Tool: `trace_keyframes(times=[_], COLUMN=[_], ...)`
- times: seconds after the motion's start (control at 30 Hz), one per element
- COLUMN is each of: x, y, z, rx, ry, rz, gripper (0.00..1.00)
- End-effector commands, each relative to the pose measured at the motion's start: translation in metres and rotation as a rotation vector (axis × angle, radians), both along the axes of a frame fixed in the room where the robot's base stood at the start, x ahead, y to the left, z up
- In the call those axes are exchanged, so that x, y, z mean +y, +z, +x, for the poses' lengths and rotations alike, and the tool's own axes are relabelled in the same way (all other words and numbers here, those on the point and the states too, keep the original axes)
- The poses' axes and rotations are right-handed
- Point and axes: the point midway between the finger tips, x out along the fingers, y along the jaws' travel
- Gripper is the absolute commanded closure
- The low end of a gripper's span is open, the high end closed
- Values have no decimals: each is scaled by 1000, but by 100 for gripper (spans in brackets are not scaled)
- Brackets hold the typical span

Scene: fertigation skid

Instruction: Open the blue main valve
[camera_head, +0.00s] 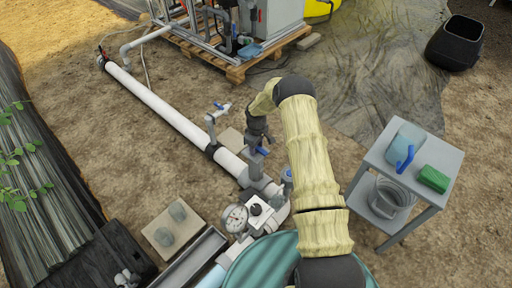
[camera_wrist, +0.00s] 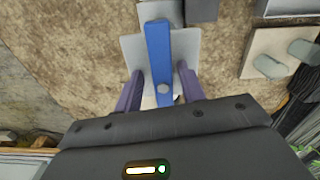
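The blue valve handle (camera_wrist: 157,45) is a long flat lever with a round bolt head, running up the wrist view over a pale square plate. In the head view the handle (camera_head: 262,151) shows as a small blue piece on a grey valve body (camera_head: 257,165) on the white pipe. My gripper (camera_wrist: 160,68) has one purple finger on each side of the handle, with visible gaps between fingers and lever. In the head view my gripper (camera_head: 257,138) is right above the valve; its fingertips are hard to make out there. Whether the fingers reach down to the lever's height I cannot tell.
A second valve with a blue lever (camera_head: 222,107) stands farther along the white pipe (camera_head: 165,110). A pressure gauge (camera_head: 235,218) sits nearer me. A grey cart (camera_head: 440,160) with a green block (camera_head: 434,179) stands at right. Bare soil lies left of the pipe.

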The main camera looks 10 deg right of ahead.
Motion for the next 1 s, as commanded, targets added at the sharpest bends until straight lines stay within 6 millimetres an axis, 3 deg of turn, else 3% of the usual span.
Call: trace_keyframes(times=[0.03,0.27,1.0], x=[4,6,2], y=[-7,-2,92], z=[-8,-8,-3], rx=[21,20,8], ry=[3,3,-2], rz=[4,6,2], gripper=[51,51,51])
